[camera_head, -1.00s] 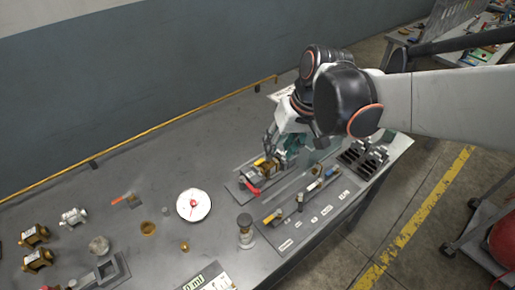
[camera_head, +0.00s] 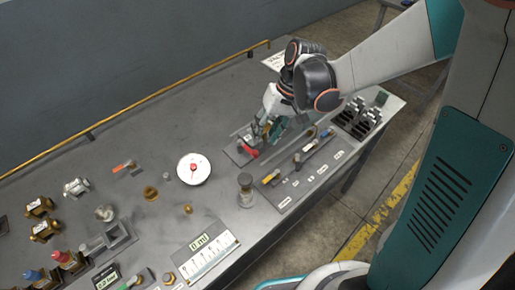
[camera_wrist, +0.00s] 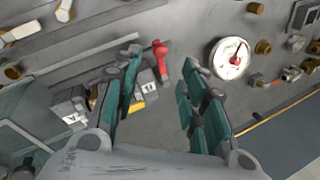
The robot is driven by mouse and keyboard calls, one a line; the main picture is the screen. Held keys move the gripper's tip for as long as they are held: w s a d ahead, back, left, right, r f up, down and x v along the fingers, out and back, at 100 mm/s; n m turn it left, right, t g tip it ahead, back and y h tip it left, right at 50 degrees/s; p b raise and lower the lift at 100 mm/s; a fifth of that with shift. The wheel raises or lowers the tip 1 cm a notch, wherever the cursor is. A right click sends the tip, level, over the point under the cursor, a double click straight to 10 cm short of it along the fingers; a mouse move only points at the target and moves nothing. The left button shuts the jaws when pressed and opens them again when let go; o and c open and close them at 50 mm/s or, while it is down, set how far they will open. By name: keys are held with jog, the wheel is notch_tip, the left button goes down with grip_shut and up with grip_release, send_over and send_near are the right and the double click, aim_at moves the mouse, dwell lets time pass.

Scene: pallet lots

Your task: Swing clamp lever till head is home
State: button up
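The red clamp lever (camera_head: 249,150) sticks out at the left end of the clamp fixture, on a grey base plate (camera_head: 237,155) on the bench. In the wrist view the lever (camera_wrist: 160,58) stands between my fingers, closer to the left finger. My gripper (camera_wrist: 163,66) is open, with a wide gap to the right finger. In the head view my gripper (camera_head: 267,128) is low over the fixture and hides much of it. A block marked A (camera_wrist: 72,113) and a yellow part (camera_wrist: 137,105) show beside the left finger. The clamp head is not clearly visible.
A white round dial (camera_head: 193,169) lies left of the fixture. A dark-topped cylinder (camera_head: 246,190) and a labelled tool tray (camera_head: 287,188) stand in front. A black slotted rack (camera_head: 357,121) is to the right. Bare bench lies behind the fixture.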

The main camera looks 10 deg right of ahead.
aim_at(256, 151)
jog(key=b+x, duration=0.2)
jog(key=x, duration=0.5)
jog(key=shift+f, duration=0.2)
grip_shut()
